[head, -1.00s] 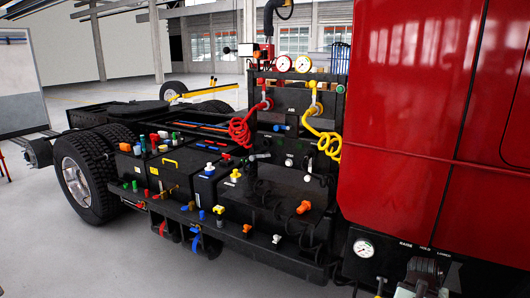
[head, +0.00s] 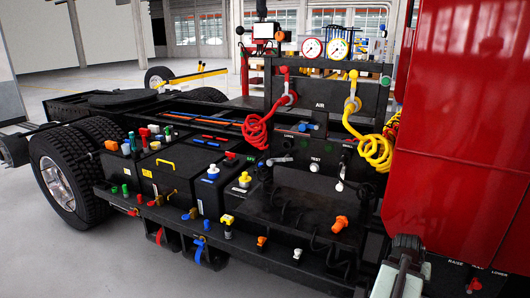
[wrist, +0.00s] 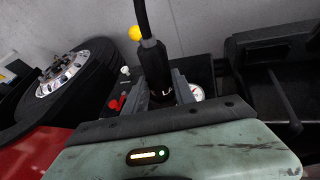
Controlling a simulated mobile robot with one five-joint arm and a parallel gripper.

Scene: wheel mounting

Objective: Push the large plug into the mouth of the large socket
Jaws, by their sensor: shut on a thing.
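In the wrist view my gripper (wrist: 160,92) is shut on a thick black plug (wrist: 154,62). A black cable leaves the plug toward the top of the picture. The jaws and the gripper body hide the plug's lower end. In the head view a pale part of my arm with a dark end shows at the bottom right, in front of the red cab; whether the plug is there I cannot tell. The large socket cannot be singled out with certainty in either view.
The black truck deck (head: 200,190) carries several coloured plugs and knobs. An orange fitting (head: 340,224) stands at its front right. Red and yellow coiled hoses (head: 256,130) hang below two gauges. The red cab (head: 460,130) blocks the right side. Clear floor (head: 60,265) lies at the left.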

